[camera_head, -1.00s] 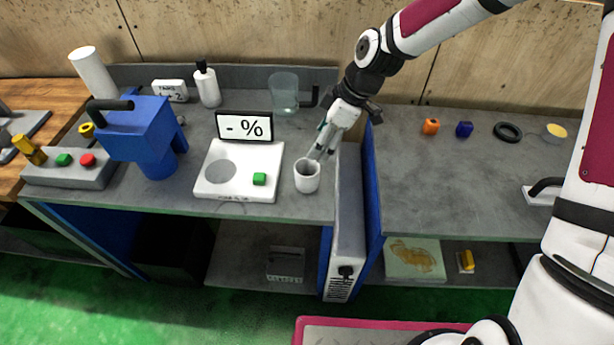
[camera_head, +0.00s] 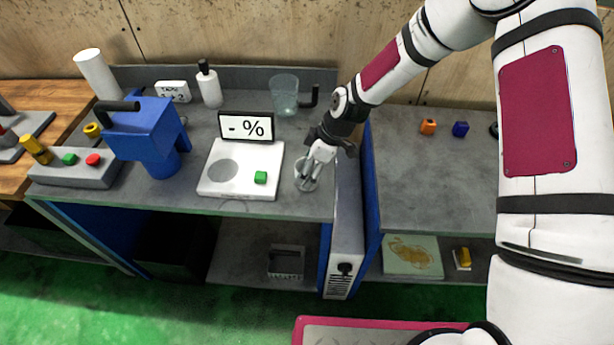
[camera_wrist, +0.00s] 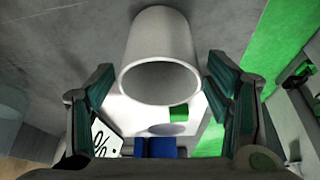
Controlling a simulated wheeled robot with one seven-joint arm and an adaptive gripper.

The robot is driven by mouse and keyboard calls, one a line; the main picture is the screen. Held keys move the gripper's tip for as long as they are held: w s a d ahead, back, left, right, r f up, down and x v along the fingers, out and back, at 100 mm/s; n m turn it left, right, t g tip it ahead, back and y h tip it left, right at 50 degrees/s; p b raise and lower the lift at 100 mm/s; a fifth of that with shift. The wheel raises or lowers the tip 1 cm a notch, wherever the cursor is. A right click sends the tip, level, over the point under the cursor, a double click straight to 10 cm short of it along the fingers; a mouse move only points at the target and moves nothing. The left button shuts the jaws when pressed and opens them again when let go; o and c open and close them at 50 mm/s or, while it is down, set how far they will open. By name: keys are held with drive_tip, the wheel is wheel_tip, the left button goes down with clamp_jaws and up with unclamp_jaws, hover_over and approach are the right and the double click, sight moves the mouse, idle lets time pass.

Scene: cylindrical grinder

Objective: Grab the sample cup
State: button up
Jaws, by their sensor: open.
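The sample cup (camera_head: 306,180) is a small white cup standing upright on the grey bench, right of the white scale near the bench's right edge. The wrist view shows the cup (camera_wrist: 160,50) with its open mouth facing the camera, between the two fingers. My gripper (camera_head: 309,178) is at the cup and partly covers it in the head view. In the wrist view my gripper (camera_wrist: 161,95) is open, with a dark green-padded finger on either side of the cup. A gap shows between each finger and the cup wall.
The white scale (camera_head: 211,187) with a green button and a % display (camera_head: 246,127) stands left of the cup. A gap separates the bench from the right-hand table (camera_head: 425,180).

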drive_tip(key=c, duration=1.2)
drive_tip(key=shift+c, duration=0.2)
drive_tip(key=shift+r, duration=0.15)
